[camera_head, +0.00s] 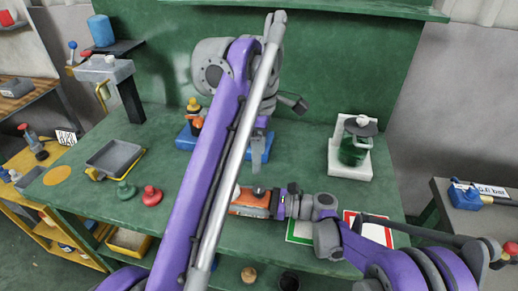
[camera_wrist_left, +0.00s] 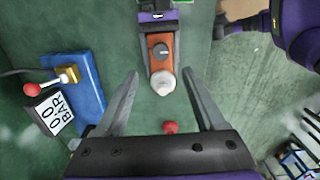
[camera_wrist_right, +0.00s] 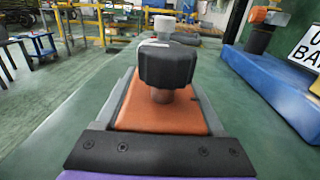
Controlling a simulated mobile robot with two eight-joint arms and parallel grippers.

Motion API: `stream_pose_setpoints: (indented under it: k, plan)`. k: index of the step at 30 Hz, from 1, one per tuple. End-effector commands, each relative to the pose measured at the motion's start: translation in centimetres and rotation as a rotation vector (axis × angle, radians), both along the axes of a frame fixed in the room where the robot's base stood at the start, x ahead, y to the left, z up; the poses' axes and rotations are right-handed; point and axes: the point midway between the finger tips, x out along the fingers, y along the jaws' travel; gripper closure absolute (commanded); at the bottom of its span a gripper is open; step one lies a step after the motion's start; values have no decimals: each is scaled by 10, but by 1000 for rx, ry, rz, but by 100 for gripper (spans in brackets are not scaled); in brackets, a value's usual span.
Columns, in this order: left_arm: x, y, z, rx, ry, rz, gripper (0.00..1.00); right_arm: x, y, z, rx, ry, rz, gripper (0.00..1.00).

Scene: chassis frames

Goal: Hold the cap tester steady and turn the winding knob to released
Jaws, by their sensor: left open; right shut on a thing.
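The cap tester (camera_head: 250,200) has an orange-brown body and lies on the green bench. It also shows in the left wrist view (camera_wrist_left: 162,60). A black knob (camera_wrist_right: 167,66) stands on its top, with a pale grey-white knob (camera_wrist_right: 164,26) at the far end; I cannot tell which is the winding knob or read a released mark. My right gripper (camera_head: 280,205) is shut on the body's sides; its fingers flank the body in the right wrist view. My left gripper (camera_wrist_left: 160,76) is open above the pale-knob end, apparently touching nothing. My left arm hides part of the bench.
A blue block (camera_wrist_left: 80,90) with a "00 BAR" sign is near the left gripper. A dark green canister (camera_head: 355,150) stands on a white base at right. A grey tray (camera_head: 113,157), a green knob (camera_head: 126,190) and a red knob (camera_head: 152,196) are at left.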

Motion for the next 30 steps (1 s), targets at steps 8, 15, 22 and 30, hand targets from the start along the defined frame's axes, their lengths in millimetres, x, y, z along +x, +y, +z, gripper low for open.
stream_pose_setpoints:
  k: [8,15,22,30]
  plan:
    - [-1,0,11,0,0,0,29,0,0,0,0,0,0,100]
    - [-1,0,11,0,0,0,29,0,0,0,0,0,0,100]
    - [-1,0,11,0,0,0,29,0,0,0,0,0,0,10]
    - [-1,0,11,0,0,0,29,0,0,0,0,0,0,0]
